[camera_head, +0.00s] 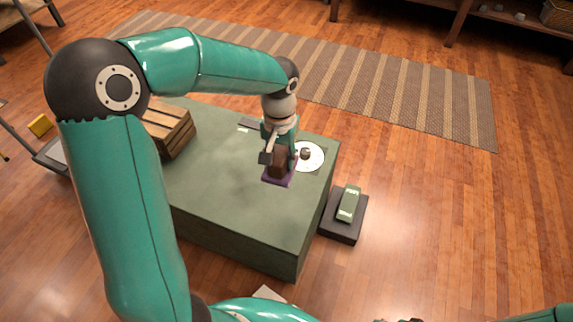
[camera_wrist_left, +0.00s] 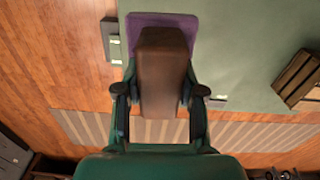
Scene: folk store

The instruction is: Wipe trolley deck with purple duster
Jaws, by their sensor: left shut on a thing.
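The purple duster has a brown block handle and a flat purple pad (camera_head: 270,178). It is upright at the right part of the green trolley deck (camera_head: 225,190), and the pad appears to rest on the deck. My left gripper (camera_head: 284,156) is shut on the handle from above. In the left wrist view the brown handle (camera_wrist_left: 160,70) sits between the fingers of my left gripper (camera_wrist_left: 160,93), with the purple pad (camera_wrist_left: 150,20) beyond it. The pad lies near a deck edge there. My right gripper does not show clearly; only a bit of teal arm shows at bottom right.
A white disc (camera_head: 313,158) lies on the deck right beside the duster. A wooden crate (camera_head: 168,127) stands at the deck's left, and a small grey flat thing (camera_head: 250,124) lies at its back edge. A dark block with a green item (camera_head: 349,204) is on the floor at right.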

